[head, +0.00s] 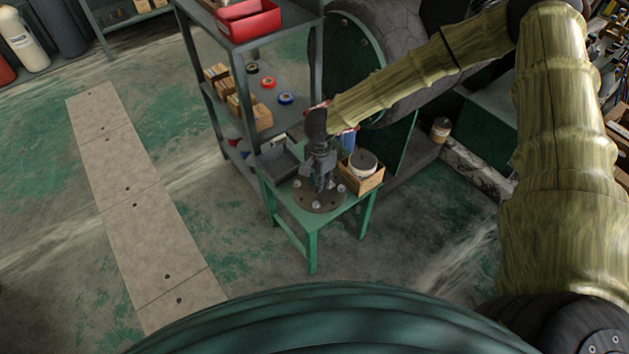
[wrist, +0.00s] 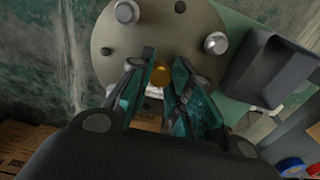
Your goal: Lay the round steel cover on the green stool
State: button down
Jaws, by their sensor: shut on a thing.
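The round steel cover (head: 318,203) is a flat grey-brown disc with several bolt heads near its rim and a brass knob at its middle. In the wrist view the cover (wrist: 125,52) fills the upper middle. My gripper (head: 322,186) points down over it; in the wrist view its fingers (wrist: 160,82) are closed about the knob. The green stool (head: 312,240) is beneath the cover, which lies level at its top near the front corner. I cannot tell whether the cover touches the top or hangs slightly above it.
A wooden box with a jar (head: 368,181) stands on the stool's right side, close to the cover. A dark grey tray (head: 278,163) is behind left, beside a shelf rack (head: 215,110) with a red bin (head: 248,22). The floor in front is clear.

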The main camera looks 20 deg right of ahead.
jog(key=shift+w+a, duration=0.2)
jog(key=shift+w, duration=0.45)
jog(key=shift+w+a, duration=0.15)
jog(key=shift+w, duration=0.5)
jog(key=shift+w+f, duration=0.15)
jog(key=shift+f, duration=0.25)
jog(key=shift+f+b, duration=0.35)
jog(key=shift+f, duration=1.05)
jog(key=c, duration=1.3)
grip_release()
notch_tip(320, 180, up, 12)
jog(key=shift+p, duration=0.75)
